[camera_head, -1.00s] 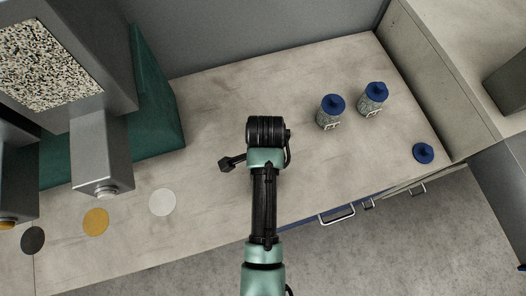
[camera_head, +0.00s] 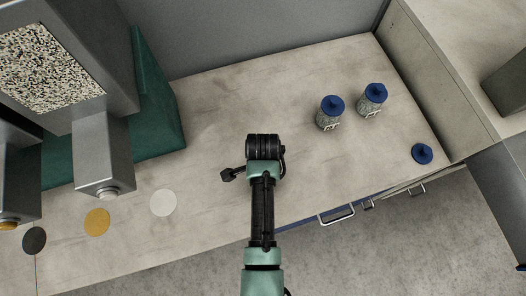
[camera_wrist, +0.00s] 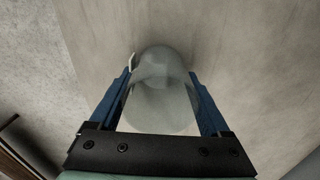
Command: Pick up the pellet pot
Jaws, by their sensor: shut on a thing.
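In the wrist view, the pellet pot (camera_wrist: 160,105) is a clear, greyish rounded vessel with no lid showing. My gripper (camera_wrist: 159,76) has its two blue fingers on either side of the pot and is shut on it. The pot's contents are not clear. I cannot tell whether it touches the counter. In the head view, my dark wrist and arm cover the gripper and the pot, above the middle of the counter.
Two lidded jars (camera_head: 328,119) (camera_head: 369,105) stand on the counter (camera_head: 235,105) at right. A loose blue lid (camera_head: 422,154) lies near the right edge. A grey machine (camera_head: 102,155) with a green base (camera_head: 158,110) is at left. White (camera_head: 163,203), yellow (camera_head: 97,222) and dark (camera_head: 34,240) discs lie in front.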

